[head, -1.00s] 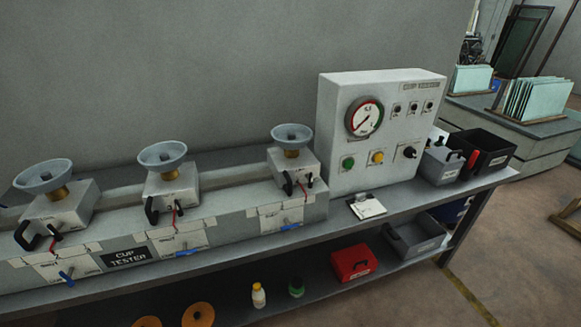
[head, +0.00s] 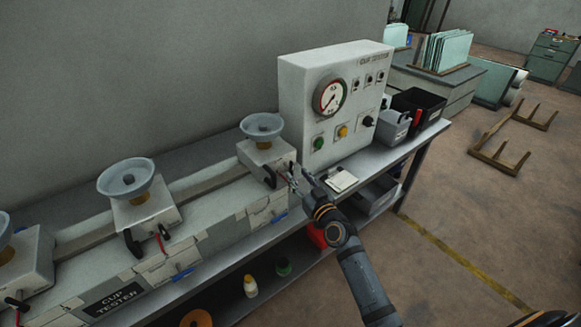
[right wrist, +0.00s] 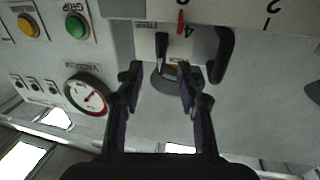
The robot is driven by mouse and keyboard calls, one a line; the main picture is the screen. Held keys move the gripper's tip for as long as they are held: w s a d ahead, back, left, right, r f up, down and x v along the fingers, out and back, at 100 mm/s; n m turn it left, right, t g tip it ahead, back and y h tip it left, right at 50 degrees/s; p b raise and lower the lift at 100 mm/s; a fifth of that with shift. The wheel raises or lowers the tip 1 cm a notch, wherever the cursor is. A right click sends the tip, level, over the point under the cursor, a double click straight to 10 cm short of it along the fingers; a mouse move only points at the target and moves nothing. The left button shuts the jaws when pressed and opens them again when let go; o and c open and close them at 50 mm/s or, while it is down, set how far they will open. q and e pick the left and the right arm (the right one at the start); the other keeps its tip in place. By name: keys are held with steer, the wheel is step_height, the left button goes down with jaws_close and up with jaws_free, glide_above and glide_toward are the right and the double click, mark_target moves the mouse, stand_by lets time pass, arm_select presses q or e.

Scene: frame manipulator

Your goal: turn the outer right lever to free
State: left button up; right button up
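The rightmost cup unit (head: 263,158) is a light block with a grey cup (head: 262,125) on top. Its front has a curved black handle (head: 270,177) and, to the right, a small black lever mostly hidden by my right gripper (head: 291,181). In the right wrist view, which is upside down, the black handle (right wrist: 226,52), the small black lever (right wrist: 161,44) and a red pointer (right wrist: 181,20) show by a "4" label. My right gripper (right wrist: 157,75) is open, its fingers apart and empty, with the small lever ahead between them. My left gripper is out of view.
The control box (head: 340,100) with gauge and buttons stands just right of the unit. A clipboard (head: 341,180) lies before it on the bench. Two more cup units are at left.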

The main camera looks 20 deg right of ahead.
mark_target(292, 169)
steer(key=w, duration=0.4)
steer(key=w+a, duration=0.1)
steer(key=shift+w, duration=0.4)
steer(key=shift+c, duration=0.2)
jaws_close()
